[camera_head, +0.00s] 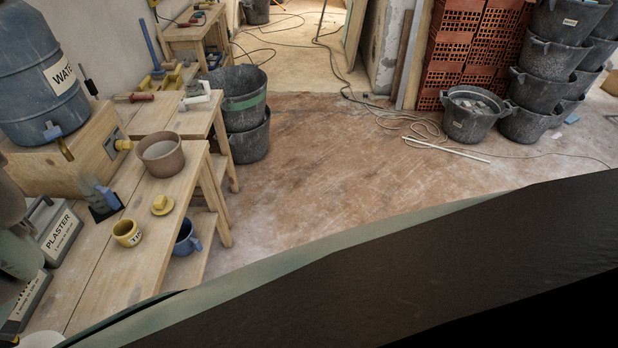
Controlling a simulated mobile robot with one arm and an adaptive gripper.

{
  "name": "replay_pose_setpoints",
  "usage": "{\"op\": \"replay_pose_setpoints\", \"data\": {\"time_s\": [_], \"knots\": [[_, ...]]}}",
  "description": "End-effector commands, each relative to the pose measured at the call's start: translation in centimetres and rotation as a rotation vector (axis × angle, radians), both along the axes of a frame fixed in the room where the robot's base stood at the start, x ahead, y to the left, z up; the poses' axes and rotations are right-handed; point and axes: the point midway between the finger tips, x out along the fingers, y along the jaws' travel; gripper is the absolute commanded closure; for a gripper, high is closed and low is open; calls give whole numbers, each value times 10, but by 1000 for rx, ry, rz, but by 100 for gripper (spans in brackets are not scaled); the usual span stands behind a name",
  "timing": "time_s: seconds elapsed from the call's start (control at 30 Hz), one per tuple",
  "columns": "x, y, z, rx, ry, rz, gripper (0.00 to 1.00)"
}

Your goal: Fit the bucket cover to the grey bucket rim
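Several dark grey buckets show in the head view. One bucket (472,124), filled with pale rubble, stands alone on the floor in front of red bricks, its rim open and uncovered. A stack of buckets with a green band (245,104) stands beside the workbench, its top open. Further stacked buckets (540,92) stand at the far right. I cannot make out a bucket cover. I cannot tell which bucket the task means. My gripper is not in view.
The wooden workbench (140,240) on the left holds a blue-grey water barrel (40,85), a brown pot (161,157), a yellow cup (127,233) and plaster boxes (57,236). Cables and a white rod (445,149) lie near the rubble bucket. The middle floor (320,160) is clear.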

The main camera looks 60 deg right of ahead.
Motion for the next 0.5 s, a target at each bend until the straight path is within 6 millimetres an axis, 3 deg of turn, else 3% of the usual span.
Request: {"op": "replay_pose_setpoints", "data": {"time_s": [0.5], "knots": [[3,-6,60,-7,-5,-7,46]]}}
